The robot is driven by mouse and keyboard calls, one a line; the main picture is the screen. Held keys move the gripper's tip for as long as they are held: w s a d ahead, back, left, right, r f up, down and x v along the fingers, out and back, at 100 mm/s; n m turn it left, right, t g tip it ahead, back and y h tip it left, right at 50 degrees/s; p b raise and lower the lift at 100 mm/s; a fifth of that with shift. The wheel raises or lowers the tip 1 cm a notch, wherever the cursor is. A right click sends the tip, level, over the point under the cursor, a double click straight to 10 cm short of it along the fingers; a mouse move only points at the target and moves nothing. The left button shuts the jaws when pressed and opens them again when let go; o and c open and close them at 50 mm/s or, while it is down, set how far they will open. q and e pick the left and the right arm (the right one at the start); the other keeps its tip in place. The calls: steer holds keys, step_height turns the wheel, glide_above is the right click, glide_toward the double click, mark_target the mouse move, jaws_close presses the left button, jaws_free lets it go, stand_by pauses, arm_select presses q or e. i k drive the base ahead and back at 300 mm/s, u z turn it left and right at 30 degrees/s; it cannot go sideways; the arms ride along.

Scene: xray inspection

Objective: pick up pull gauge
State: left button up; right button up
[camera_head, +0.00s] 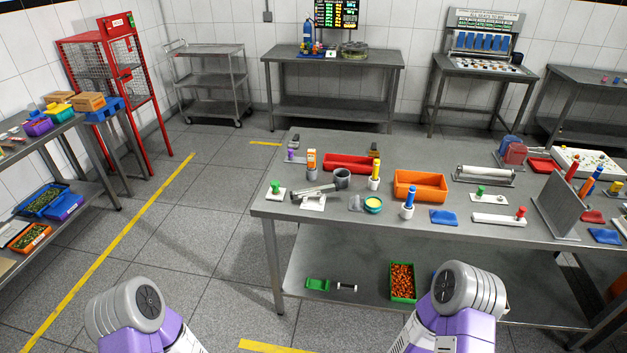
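I cannot tell for sure which object is the pull gauge; none is marked clearly enough at this size. Several small devices stand on the grey steel table (330,228). A silver lever-like device with a white base (314,202) lies near the table's left front. A long silver cylinder on a stand (485,173) sits to the right of the middle. Only rounded grey and purple links of my two arms show at the bottom, short of the table. Neither gripper is in view.
An upright grey plate (561,207) stands at the right. Below, the shelf holds a green bin (403,297). The floor left of the table is clear.

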mark_target(311, 154)
steer(key=u, duration=0.8)
steer(key=i, duration=1.45)
steer(key=z, duration=0.25)
